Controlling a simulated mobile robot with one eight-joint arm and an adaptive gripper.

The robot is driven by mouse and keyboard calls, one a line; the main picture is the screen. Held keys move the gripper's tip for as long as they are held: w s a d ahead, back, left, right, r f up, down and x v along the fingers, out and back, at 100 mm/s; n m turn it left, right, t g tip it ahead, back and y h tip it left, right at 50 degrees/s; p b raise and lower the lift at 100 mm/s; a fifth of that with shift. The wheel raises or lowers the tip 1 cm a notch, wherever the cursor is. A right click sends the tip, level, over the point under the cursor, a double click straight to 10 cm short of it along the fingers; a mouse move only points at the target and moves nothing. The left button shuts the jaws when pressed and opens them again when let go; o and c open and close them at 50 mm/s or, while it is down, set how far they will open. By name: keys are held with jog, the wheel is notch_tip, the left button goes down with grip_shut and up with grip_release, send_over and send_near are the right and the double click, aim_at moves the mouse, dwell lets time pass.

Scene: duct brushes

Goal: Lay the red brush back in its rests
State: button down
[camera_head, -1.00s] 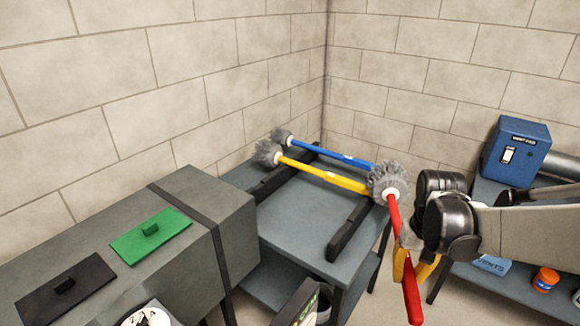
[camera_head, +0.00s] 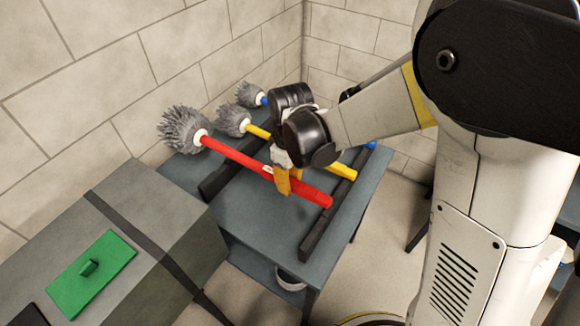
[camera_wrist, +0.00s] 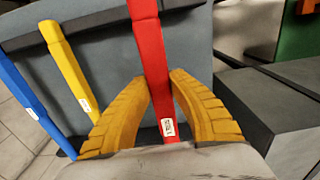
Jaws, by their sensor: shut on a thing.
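The red brush (camera_head: 236,154) has a grey bristle head at its left end and a red handle running down to the right. My gripper (camera_head: 283,180) is shut on its handle, and the yellow fingers stand on both sides of the red handle (camera_wrist: 149,55) in the wrist view. I cannot tell whether the handle touches the rests. The yellow brush (camera_head: 342,171) and the blue brush (camera_head: 264,100) lie behind it, partly hidden by my gripper.
The grey-blue table (camera_head: 255,216) stands against the wall corner. A grey duct (camera_head: 160,235) with a green plate (camera_head: 92,273) and a dark strap lies at the left front. A pale round container (camera_head: 290,280) sits on the lower shelf.

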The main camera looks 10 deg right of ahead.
jog(key=shift+s+f+b, duration=0.2)
jog(key=shift+f+b, duration=0.3)
jog(key=shift+f, duration=0.3)
jog(key=shift+w+f+b, duration=0.1)
jog(key=shift+f+b, duration=3)
jog(key=shift+f, duration=0.8)
jog(key=c, duration=1.2)
grip_release()
jog(key=shift+c, duration=0.2)
notch_tip(320, 180, up, 12)
jog(key=shift+d+r, duration=0.1)
